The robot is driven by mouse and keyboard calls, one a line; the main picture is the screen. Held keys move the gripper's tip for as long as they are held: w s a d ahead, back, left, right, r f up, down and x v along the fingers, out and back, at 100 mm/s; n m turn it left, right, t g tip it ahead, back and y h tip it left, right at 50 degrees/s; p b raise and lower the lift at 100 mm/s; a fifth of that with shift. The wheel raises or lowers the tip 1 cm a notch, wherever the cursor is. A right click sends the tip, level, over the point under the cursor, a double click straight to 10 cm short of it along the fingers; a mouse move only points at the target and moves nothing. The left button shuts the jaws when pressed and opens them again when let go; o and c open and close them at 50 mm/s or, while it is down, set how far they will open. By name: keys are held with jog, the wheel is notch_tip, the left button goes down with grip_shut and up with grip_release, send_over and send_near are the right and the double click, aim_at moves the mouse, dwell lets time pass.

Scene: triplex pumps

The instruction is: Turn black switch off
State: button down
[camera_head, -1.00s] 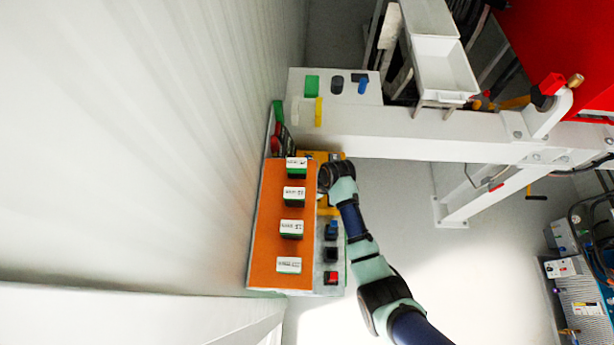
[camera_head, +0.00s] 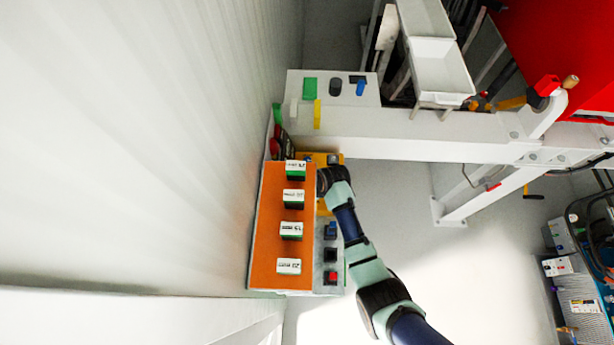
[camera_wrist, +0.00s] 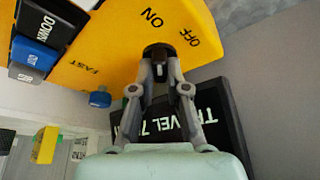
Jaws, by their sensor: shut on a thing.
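The black switch (camera_wrist: 158,49) sits on a yellow panel (camera_wrist: 120,40) in the wrist view, between the printed words "ON" and "OFF". My gripper (camera_wrist: 160,68) is shut on the black switch, with a finger on either side of it. The fingers partly cover the switch, and I cannot tell clearly which word it points to. In the head view, my gripper end (camera_head: 330,180) is beside the orange-topped box (camera_head: 268,230), and the switch is hidden there.
A black "TRAVEL" plate (camera_wrist: 215,118) lies just behind the fingers. In the head view, a white beam (camera_head: 420,135) runs above my arm. Open floor (camera_head: 420,260) lies to the right.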

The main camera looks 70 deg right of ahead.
jog(key=c, duration=1.2)
grip_release()
jog(key=shift+o, duration=0.2)
